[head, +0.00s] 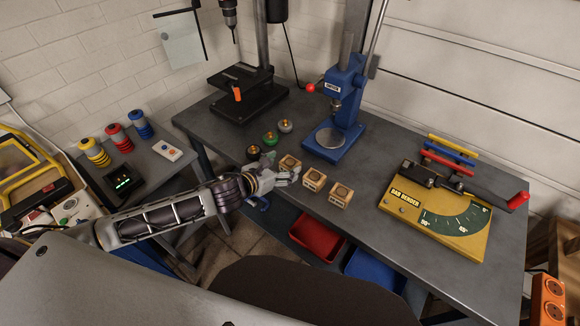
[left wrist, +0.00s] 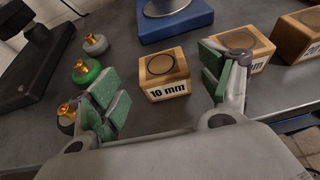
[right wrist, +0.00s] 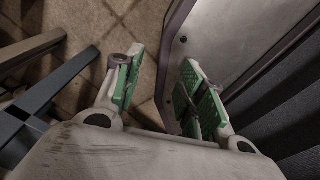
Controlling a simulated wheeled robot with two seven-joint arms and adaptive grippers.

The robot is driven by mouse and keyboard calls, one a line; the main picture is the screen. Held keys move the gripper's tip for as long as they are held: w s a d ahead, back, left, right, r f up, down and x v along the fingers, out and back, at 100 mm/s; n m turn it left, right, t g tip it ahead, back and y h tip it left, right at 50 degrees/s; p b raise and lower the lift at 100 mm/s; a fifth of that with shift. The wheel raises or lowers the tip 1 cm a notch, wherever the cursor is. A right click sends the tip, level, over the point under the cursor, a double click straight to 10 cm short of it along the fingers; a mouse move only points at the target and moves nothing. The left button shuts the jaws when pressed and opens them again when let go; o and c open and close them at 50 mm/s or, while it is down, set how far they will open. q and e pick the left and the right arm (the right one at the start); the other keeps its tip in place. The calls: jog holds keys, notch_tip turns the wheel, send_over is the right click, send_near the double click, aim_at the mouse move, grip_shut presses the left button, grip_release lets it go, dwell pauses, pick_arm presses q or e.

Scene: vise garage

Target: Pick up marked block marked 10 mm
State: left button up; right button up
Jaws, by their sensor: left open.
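The wooden block marked 10 mm (left wrist: 164,74) sits upright on the grey bench, with a round recess in its top and its label facing my left gripper. It is the leftmost of three similar blocks in the head view (head: 290,162). My left gripper (left wrist: 162,82) is open, with green-padded fingers to either side of the block in the picture. I cannot tell whether either finger touches it. In the head view the left gripper (head: 280,170) is at the bench's front edge beside the block. My right gripper (right wrist: 158,88) is open and empty, away from the bench.
Two more wooden blocks (head: 314,181) (head: 340,194) stand to the right, one close behind the right finger. Several round knobbed weights (head: 269,138) sit to the left. A blue press (head: 335,125) stands behind, a yellow bar bender (head: 435,205) at right. Red and blue bins hang below.

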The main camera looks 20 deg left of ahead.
aim_at(289, 163)
pick_arm(q)
jog(key=shift+w+d, duration=0.1)
jog(key=shift+w, duration=0.05)
jog(key=shift+x, duration=2.45)
pick_arm(e)
jog(key=shift+a+r, duration=0.25)
jog(key=shift+a, duration=0.3)
pick_arm(q)
jog(key=shift+d, duration=0.1)
pick_arm(e)
jog(key=shift+d, duration=0.15)
